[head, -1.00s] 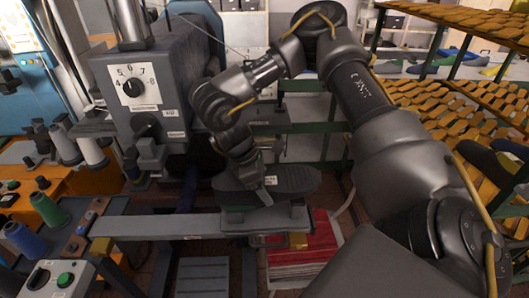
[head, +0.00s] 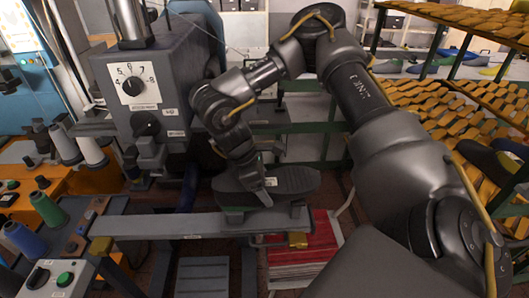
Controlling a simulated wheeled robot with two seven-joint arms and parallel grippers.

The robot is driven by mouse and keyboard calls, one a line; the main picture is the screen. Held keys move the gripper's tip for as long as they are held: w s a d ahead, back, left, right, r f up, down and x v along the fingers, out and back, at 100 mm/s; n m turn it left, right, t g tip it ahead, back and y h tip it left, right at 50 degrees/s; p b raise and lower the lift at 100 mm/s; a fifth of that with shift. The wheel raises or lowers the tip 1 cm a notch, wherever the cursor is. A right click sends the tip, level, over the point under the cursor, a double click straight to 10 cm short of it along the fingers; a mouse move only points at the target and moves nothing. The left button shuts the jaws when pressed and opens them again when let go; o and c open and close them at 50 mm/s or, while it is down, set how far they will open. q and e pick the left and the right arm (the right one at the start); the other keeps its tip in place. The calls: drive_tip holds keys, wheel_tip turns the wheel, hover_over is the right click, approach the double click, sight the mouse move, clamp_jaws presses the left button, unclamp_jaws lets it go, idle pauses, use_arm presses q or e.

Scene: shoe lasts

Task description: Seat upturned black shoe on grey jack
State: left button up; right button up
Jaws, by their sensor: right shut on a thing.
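The black shoe (head: 292,181) is upturned, with its dark sole facing up, at the centre of the head view. It is right above the end of the grey jack (head: 160,226), a flat bar running in from the left. I cannot tell whether shoe and jack touch, as the underside of the shoe is hidden. My right gripper (head: 262,184) reaches down from above and is shut on the shoe near its middle left. My arm hides part of the shoe. My left gripper is not in view.
A grey machine with a dial (head: 136,88) stands close left of my right arm. Thread spools (head: 22,238) and a green-button box (head: 62,280) are at the lower left. Racks of orange shoe lasts (head: 440,105) fill the right. A red-and-white stack (head: 300,268) lies below the jack.

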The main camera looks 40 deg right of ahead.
drive_tip(key=o, duration=1.7)
drive_tip(key=b+v, duration=0.1)
drive_tip(key=v, duration=0.9)
drive_tip(key=shift+b, duration=0.4)
drive_tip(key=shift+w+a+r, duration=0.1)
drive_tip(key=shift+r, duration=0.35)
